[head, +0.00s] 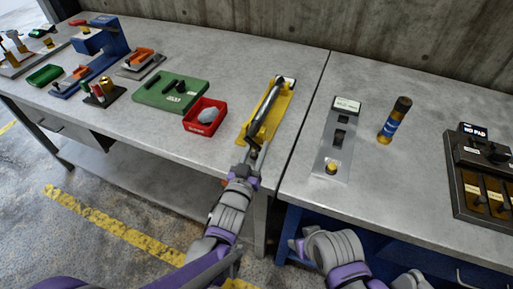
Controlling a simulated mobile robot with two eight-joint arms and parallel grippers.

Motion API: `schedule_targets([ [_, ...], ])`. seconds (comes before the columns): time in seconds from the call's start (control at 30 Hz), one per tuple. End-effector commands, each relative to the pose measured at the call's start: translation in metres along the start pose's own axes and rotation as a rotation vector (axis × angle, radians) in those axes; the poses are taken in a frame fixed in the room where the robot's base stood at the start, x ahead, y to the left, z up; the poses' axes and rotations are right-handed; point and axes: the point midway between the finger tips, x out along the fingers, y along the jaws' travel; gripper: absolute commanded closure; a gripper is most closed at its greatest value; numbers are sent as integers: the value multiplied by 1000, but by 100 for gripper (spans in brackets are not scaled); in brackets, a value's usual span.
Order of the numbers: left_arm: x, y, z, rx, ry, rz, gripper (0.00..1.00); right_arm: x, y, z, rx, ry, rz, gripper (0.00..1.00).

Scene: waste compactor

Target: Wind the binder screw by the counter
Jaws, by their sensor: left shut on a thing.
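The binder is a long dark rod-like body on a yellow base (274,121), lying near the front right of the left bench in the head view. A small white-faced block at its far end (288,82) looks like the counter; its reading is too small to make out. My left gripper (254,149) is at the near end of the binder, shut on what looks like the end of its screw or handle. The fingers and wrist hide most of the held part. Parts of my right arm show at the bottom, but its fingertips do not show.
A red tray (205,117) with a grey lump stands just left of the binder, beside a green board (171,92).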

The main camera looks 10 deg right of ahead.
Motion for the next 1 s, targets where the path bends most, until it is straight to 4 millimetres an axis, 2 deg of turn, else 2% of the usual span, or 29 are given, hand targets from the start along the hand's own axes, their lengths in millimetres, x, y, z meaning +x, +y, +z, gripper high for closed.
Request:
schedule_targets([
  [0.77,0,0,-1,13,5,1,100,0,0,0,0,0,0,44],
  [0.8,0,0,-1,13,5,1,55,0,0,0,0,0,0,44],
  [0.87,0,0,-1,12,4,1,44,0,0,0,0,0,0,44],
  [1.0,0,0,0,12,3,1,44,1,0,0,0,0,0,44],
])
